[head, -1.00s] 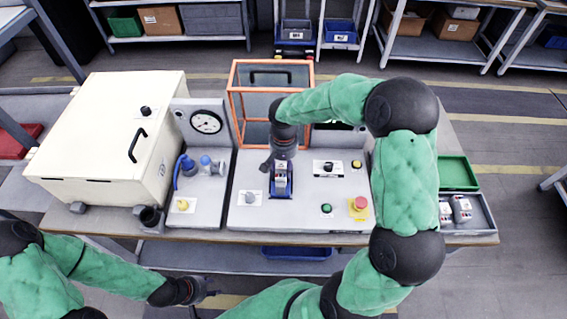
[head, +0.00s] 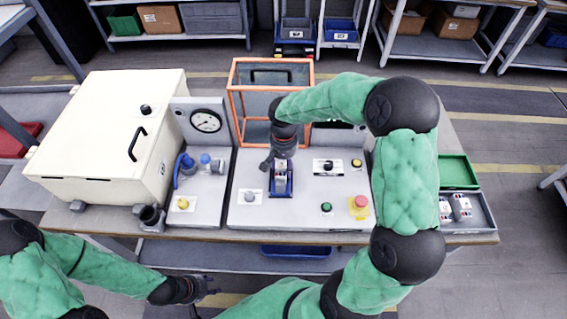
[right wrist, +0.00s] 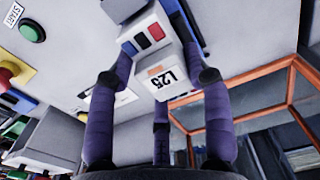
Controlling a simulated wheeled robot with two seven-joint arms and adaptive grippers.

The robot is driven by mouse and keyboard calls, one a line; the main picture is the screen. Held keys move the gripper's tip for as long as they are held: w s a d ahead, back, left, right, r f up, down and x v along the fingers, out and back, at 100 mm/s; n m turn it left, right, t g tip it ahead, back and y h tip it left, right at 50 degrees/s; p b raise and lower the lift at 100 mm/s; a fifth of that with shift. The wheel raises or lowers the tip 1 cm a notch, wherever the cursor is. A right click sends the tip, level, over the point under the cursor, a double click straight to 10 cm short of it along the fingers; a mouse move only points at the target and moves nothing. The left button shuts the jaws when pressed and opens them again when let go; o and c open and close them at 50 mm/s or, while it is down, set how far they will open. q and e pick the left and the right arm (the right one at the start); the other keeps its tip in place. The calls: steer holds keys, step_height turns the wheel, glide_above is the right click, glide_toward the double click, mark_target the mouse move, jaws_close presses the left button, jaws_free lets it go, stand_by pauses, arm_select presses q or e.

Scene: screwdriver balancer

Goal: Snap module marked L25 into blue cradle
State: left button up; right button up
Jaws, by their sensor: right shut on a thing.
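The white and grey module marked L25 (right wrist: 160,78) is between the fingers of my right gripper (right wrist: 157,82), which is shut on it. In the head view my right gripper (head: 278,163) points down at the blue cradle (head: 282,193) on the grey panel, and the module (head: 281,178) shows at the cradle. Part of the blue cradle (right wrist: 190,28) shows behind the module in the right wrist view. Whether the module is fully seated cannot be told. My left gripper (head: 207,290) hangs in front of the bench, away from the panel; its finger opening is unclear.
An orange-framed clear box (head: 268,95) stands behind the cradle. A red button (head: 359,205), green button (head: 326,208) and black switch (head: 328,167) are to its right. A grey tray (head: 483,222) with other modules lies at the right. A gauge panel (head: 205,122) stands left.

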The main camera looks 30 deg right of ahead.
steer(key=shift+f+b, duration=0.55)
steer(key=shift+f, duration=0.15)
stand_by(1.0)
stand_by(0.5)
steer(key=o, duration=1.4)
steer(key=shift+f, duration=0.1)
step_height(320, 180, up, 12)
steer(key=shift+r, duration=0.1)
